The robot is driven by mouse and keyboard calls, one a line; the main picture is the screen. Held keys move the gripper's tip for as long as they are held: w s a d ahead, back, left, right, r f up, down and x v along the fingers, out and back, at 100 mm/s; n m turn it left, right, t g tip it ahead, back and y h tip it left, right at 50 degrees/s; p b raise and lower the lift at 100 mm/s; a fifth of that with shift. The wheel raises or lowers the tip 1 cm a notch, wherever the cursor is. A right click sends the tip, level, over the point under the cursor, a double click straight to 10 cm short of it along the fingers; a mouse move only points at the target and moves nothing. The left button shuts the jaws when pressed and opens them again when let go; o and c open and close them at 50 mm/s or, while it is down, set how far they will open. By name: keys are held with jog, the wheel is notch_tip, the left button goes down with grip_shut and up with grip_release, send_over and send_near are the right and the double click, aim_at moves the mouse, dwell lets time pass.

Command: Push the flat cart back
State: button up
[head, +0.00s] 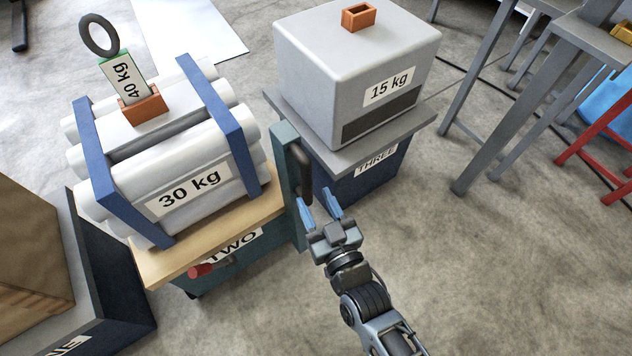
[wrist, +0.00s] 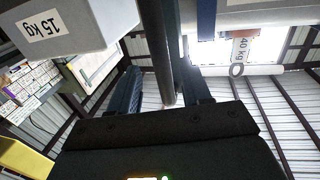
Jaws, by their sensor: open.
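What looks like the flat cart is the wooden-topped unit (head: 160,265) marked TWO, left of centre in the head view. A green upright panel (head: 285,160) stands at its right end, with a dark handle (head: 303,178) on it. A bundle of pale cylinders (head: 190,190) marked 30 kg, with blue straps, lies on top. My gripper (head: 319,205) is open beside the handle. In the wrist view, a dark bar (wrist: 157,45) shows between my spread fingers (wrist: 163,92). I cannot tell whether they touch it.
A grey block (head: 355,70) marked 15 kg sits on a stand (head: 352,185) marked THREE, close right of the panel. A brown box (head: 30,260) in a dark holder (head: 115,305) is at lower left. Grey table legs (head: 475,140) stand at right. Floor (head: 490,270) is clear at lower right.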

aim_at(309, 190)
jog(key=shift+x, duration=2.55)
jog(key=shift+c, duration=0.4)
grip_shut()
